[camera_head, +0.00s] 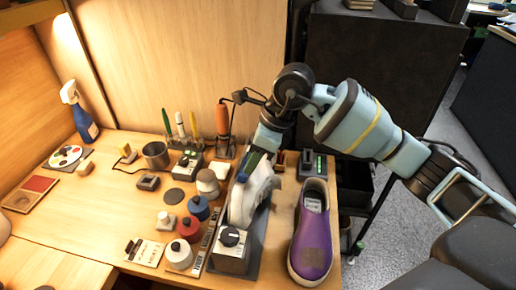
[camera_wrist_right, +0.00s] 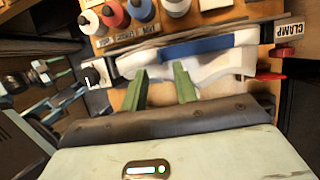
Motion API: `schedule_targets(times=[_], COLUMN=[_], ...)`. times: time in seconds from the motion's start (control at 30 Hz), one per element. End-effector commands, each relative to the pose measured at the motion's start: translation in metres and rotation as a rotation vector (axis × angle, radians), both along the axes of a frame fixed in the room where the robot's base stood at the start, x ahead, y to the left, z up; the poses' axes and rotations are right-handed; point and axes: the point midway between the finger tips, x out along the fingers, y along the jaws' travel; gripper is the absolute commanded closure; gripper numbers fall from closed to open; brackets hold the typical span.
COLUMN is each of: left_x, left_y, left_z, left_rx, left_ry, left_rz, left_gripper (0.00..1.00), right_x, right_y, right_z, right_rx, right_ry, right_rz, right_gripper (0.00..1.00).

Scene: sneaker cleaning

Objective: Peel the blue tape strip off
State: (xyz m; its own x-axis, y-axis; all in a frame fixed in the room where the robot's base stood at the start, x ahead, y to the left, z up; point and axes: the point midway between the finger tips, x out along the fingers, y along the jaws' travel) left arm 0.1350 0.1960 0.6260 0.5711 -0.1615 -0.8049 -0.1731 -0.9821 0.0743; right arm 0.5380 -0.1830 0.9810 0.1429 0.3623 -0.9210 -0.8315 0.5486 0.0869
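The blue tape strip (camera_wrist_right: 198,44) lies along the white sneaker (camera_wrist_right: 165,62) in the right wrist view. In the head view a small patch of blue (camera_head: 252,162) shows at the sneaker's (camera_head: 248,200) far end. The sneaker sits on a stand near the right part of the bench. My right gripper (camera_wrist_right: 160,78) has its two green fingers apart with nothing held between them. The fingers point toward the sneaker's near side, below the tape in the wrist view. Whether they touch the sneaker I cannot tell. My left gripper is out of view.
A purple shoe (camera_head: 312,240) stands right of the sneaker at the bench edge. A dial box (camera_head: 231,252) stands in front.

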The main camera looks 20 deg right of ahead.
Motion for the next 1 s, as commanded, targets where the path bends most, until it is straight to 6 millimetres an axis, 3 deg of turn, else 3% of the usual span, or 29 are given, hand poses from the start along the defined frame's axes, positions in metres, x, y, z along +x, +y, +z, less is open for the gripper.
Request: schedule_targets(times=[0.3, 0.7, 0.93, 1.0], left_x=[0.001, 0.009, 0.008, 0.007], left_y=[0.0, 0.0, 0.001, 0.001], left_z=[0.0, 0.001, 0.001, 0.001], left_rx=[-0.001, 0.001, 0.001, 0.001], left_ry=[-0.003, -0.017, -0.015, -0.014], left_rz=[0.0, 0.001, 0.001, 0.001], left_gripper=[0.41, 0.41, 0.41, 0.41], right_x=[0.006, 0.007, 0.007, 0.007], right_y=[0.015, 0.017, 0.017, 0.017], right_z=[-0.036, -0.043, -0.043, -0.043], right_rx=[0.002, 0.001, 0.002, 0.002], right_ry=[0.001, 0.0, 0.0, 0.0], right_rz=[0.001, 0.0, 0.0, 0.0], right_gripper=[0.71, 0.71, 0.98, 1.0])
